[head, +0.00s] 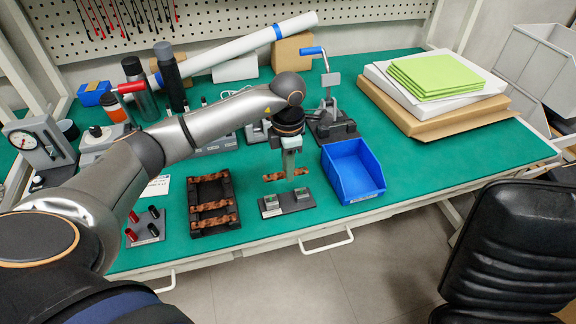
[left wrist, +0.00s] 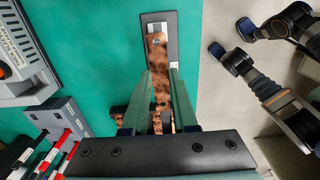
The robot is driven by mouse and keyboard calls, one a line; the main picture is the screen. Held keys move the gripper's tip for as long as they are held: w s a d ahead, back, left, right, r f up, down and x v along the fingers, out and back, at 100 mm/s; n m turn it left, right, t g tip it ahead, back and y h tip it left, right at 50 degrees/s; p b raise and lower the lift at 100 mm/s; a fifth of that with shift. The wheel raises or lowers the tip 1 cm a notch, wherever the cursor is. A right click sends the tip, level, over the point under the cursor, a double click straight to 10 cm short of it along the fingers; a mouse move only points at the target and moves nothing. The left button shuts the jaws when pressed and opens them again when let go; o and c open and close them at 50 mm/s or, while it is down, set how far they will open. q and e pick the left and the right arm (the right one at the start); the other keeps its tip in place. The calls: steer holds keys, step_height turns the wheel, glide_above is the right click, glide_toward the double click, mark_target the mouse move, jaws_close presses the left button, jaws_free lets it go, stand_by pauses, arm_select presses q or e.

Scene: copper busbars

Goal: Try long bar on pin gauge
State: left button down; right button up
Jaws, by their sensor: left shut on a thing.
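My left gripper (head: 289,172) is shut on a copper bar (head: 272,177), holding it across the fingers and roughly level. In the left wrist view, the bar (left wrist: 158,65) runs lengthwise between the green fingers (left wrist: 160,105). In the head view, a dark plate (head: 287,209) with two small pale green-topped blocks sits just below and in front of the bar; I take it for the pin gauge. The bar looks raised above it, apart. In the wrist view the plate (left wrist: 172,18) is partly covered by the bar. Pins are too small to tell. My right gripper does not show.
A black rack (head: 194,210) with several copper bars stands left of the plate. A blue bin (head: 352,170) stands close on its right. A block with red and black pegs (head: 146,234) is at front left. A clamp stand (head: 333,125) is behind.

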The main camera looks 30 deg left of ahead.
arm_select(q)
steer(key=shift+f+b, duration=0.4)
steer(key=shift+f, duration=0.15)
step_height(320, 180, down, 4)
steer(key=b, duration=0.3)
steer(key=shift+f+b, duration=0.3)
steer(key=shift+f, duration=0.2)
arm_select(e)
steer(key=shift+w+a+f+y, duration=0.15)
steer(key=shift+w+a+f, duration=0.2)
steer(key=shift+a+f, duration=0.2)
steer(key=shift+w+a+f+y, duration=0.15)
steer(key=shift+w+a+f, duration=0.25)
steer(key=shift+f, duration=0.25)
arm_select(q)
steer(key=shift+f, duration=0.1)
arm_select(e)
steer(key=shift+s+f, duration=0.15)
arm_select(q)
steer(key=shift+f+b, duration=0.3)
steer(key=shift+f, duration=0.05)
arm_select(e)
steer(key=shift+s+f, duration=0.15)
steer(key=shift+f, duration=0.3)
arm_select(q)
steer(key=shift+f, duration=0.15)
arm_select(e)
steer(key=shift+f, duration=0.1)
